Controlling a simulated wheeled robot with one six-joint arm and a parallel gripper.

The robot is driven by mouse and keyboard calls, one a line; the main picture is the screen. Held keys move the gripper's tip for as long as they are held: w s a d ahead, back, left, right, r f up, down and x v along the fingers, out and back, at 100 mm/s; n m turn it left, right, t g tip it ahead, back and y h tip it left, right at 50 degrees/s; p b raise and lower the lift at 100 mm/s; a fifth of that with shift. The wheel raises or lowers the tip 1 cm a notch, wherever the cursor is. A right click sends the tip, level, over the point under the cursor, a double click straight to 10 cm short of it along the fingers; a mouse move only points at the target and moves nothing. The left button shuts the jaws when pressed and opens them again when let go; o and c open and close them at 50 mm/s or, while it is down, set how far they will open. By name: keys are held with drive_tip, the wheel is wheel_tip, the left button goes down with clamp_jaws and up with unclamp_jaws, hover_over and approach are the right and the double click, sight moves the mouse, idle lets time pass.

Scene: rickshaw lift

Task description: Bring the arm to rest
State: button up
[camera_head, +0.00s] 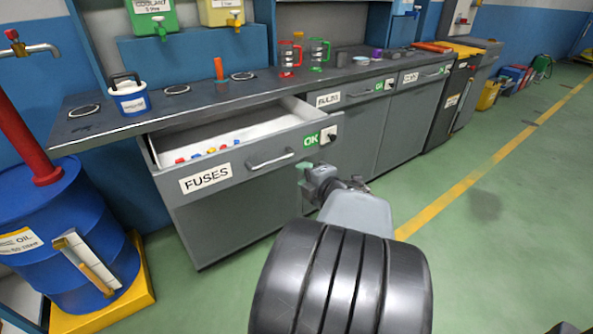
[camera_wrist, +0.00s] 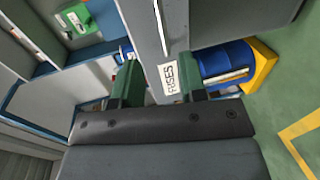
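My arm reaches forward from the bottom of the head view, with a large dark ribbed part nearest the camera. My gripper (camera_head: 306,172) is in front of the grey workbench, near the right end of the open FUSES drawer (camera_head: 232,172). The wrist view shows the two green fingers of my gripper (camera_wrist: 159,82) spread apart with nothing between them. Beyond the fingers are the drawer front and its FUSES label (camera_wrist: 171,80). The drawer handle (camera_head: 270,161) is apart from the fingers. Several small coloured fuses (camera_head: 210,151) lie inside the drawer.
A blue oil drum (camera_head: 75,235) stands on a yellow base at the left, with a red pump and tap above it. The benchtop (camera_head: 200,98) holds a small blue-and-white bucket (camera_head: 129,98) and red and green jugs. The green floor (camera_head: 500,230) at the right is clear.

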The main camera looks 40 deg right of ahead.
drive_tip(key=w+a+r+m+g+h+p, duration=0.2)
drive_tip(key=a+r+m+p, duration=0.1)
drive_tip(key=r+m+p, duration=0.3)
drive_tip(key=w+a+r+m+g+h+p, duration=0.2)
drive_tip(key=r+m+p, duration=0.2)
drive_tip(key=r+p, duration=0.45)
drive_tip(key=s+a+r+m+g+y+p, duration=0.2)
drive_tip(key=s+a+m+g+y+p, duration=0.1)
drive_tip(key=a, duration=0.6)
drive_tip(key=s+a+r+m+g+y+p, duration=0.3)
drive_tip(key=s+a+g+p, duration=0.1)
drive_tip(key=a+p, duration=0.4)
drive_tip(key=shift+s+a+g, duration=0.4)
drive_tip(key=shift+s+a, duration=0.25)
drive_tip(key=shift+a, duration=0.2)
drive_tip(key=shift+r, duration=0.1)
